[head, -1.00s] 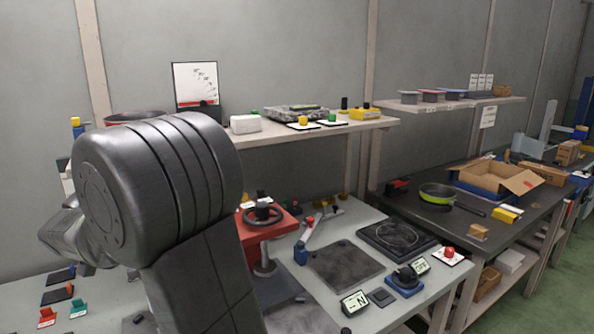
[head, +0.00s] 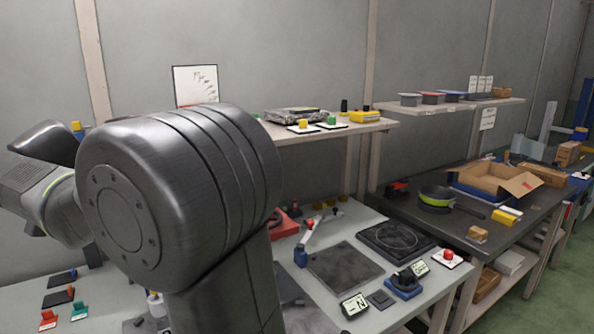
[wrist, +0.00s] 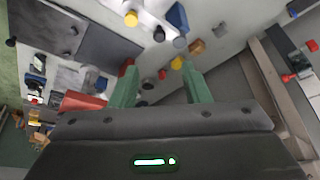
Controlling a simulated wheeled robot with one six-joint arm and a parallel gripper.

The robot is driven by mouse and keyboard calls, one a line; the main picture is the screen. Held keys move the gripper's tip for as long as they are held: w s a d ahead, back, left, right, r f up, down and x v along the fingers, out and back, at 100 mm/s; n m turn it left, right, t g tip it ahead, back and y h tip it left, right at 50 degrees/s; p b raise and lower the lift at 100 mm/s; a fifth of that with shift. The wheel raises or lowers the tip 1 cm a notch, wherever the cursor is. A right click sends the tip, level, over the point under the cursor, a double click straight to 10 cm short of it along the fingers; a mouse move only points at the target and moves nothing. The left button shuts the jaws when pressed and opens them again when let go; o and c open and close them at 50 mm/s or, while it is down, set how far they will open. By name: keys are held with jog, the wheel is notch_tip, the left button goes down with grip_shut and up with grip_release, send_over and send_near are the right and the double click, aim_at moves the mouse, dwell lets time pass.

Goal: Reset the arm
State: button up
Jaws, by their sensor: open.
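My gripper (wrist: 158,88) shows in the wrist view with its two green fingers apart and nothing between them. It hangs clear above the workbench, whose small knobs and parts lie beyond the fingertips. In the head view my large dark arm joint fills the left middle, and the forearm points to the left edge. The gripper itself is not visible in the head view.
The workbench (head: 358,307) carries a dark square plate (head: 345,264), a round-marked plate (head: 396,240) and a red device (head: 284,222) partly behind my arm. A pan (head: 437,198) and an open cardboard box (head: 494,178) stand on the dark table at right. A shelf (head: 350,129) runs along the wall.

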jog(key=b+x, duration=0.1)
jog(key=x, duration=1.2)
jog(key=shift+f, duration=0.1)
jog(key=shift+w+d+f, duration=0.1)
jog(key=shift+w+d, duration=0.1)
jog(key=shift+w+d+n+y+p, duration=0.1)
jog(key=shift+d+n+y+p, duration=0.25)
jog(key=shift+n, duration=0.45)
jog(key=shift+w+d+n+y, duration=0.2)
jog(key=shift+w+n+y, duration=0.05)
jog(key=shift+n, duration=0.45)
